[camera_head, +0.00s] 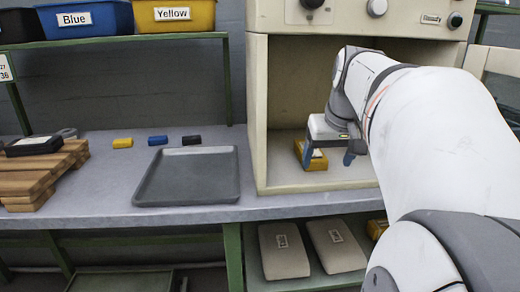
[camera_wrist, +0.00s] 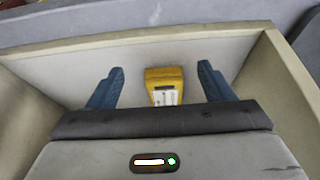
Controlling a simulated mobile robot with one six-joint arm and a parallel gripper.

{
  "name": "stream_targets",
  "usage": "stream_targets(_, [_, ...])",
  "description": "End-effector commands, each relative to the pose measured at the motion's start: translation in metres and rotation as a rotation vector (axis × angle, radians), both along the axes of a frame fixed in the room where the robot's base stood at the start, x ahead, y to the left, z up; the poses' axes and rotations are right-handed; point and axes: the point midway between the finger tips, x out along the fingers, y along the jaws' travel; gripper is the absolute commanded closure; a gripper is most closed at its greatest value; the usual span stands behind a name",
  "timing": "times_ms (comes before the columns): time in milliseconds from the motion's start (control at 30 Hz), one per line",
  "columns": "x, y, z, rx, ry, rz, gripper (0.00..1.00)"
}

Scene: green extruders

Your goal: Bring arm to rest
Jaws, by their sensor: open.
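My white arm reaches from the right into an open beige cabinet (camera_head: 258,120) in the head view. My gripper (camera_head: 330,160) is inside the cabinet, low over its floor. In the wrist view its two blue fingers (camera_wrist: 160,88) are spread wide. A yellow block with a pale label (camera_wrist: 164,78) lies on the cabinet floor between the fingers, with a gap on each side. The same yellow block shows in the head view (camera_head: 316,162), partly hidden by the gripper.
A grey tray (camera_head: 190,178) lies on the bench left of the cabinet, with small yellow (camera_head: 122,143), blue (camera_head: 158,141) and dark (camera_head: 192,140) blocks behind it. Blue (camera_head: 100,19) and yellow (camera_head: 190,15) bins stand on the shelf above. The cabinet's walls and top closely surround my gripper.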

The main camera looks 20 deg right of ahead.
Motion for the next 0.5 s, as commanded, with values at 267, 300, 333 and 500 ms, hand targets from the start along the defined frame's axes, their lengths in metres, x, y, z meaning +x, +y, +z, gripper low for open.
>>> stream_targets(267, [-0.0037,0.0066,-0.0002,0.001,0.001,0.007,0.26])
stream_targets(300, [-0.0035,0.0070,-0.0001,0.000,0.001,0.008,0.26])
stream_targets(333, [-0.0034,0.0073,-0.0001,0.000,0.001,0.009,0.26])
stream_targets(500, [-0.0032,0.0087,0.0014,0.000,0.001,0.011,0.26])
